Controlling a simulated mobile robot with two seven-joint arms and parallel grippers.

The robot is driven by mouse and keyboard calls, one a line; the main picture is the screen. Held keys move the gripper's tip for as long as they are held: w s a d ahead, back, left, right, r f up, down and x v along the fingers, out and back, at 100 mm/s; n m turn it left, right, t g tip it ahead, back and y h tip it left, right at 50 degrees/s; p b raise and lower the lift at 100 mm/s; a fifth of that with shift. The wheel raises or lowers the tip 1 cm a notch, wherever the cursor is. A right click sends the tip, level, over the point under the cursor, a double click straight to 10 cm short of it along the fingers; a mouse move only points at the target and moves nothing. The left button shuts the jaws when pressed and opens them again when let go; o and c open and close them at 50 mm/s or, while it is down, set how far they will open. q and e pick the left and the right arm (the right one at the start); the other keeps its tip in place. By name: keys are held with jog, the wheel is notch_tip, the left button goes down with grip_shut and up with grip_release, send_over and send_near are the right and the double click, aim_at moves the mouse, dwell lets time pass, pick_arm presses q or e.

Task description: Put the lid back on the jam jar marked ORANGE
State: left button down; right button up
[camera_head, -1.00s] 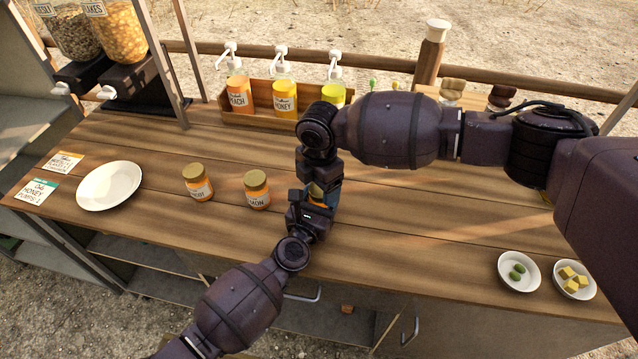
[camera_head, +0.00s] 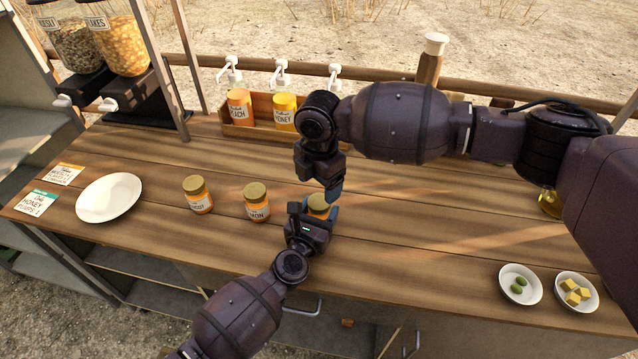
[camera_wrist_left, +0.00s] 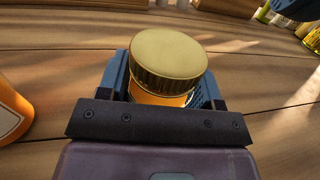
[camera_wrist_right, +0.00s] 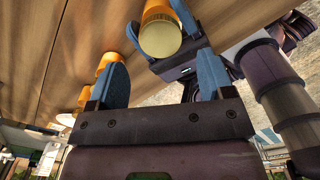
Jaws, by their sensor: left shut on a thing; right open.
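An orange-filled jar (camera_wrist_left: 163,98) stands between the fingers of my left gripper (camera_head: 318,213), which is shut on its body. Its gold lid (camera_wrist_left: 168,58) sits on top of the jar; whether it is fully screwed down cannot be told. The jar's label is hidden. In the right wrist view the lid (camera_wrist_right: 160,38) lies beyond the fingertips of my right gripper (camera_wrist_right: 163,75), which is open and empty. In the head view my right gripper (camera_head: 334,190) is just above and beside the jar, apart from the lid.
Two lidded jam jars stand to the left: a near one (camera_head: 257,208) with a partly readable label and a farther one (camera_head: 198,200). A white plate (camera_head: 109,198) lies at the left, small bowls (camera_head: 520,284) at the right. A wooden pump-bottle rack (camera_head: 240,132) stands behind.

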aim_at(319, 201)
jog(key=shift+r+n, duration=1.3)
jog(key=shift+r, duration=0.2)
jog(key=shift+f, duration=4.05)
jog(key=c, duration=0.9)
jog(key=shift+m, duration=0.8)
jog(key=o, duration=1.1)
jog(key=shift+c, duration=0.2)
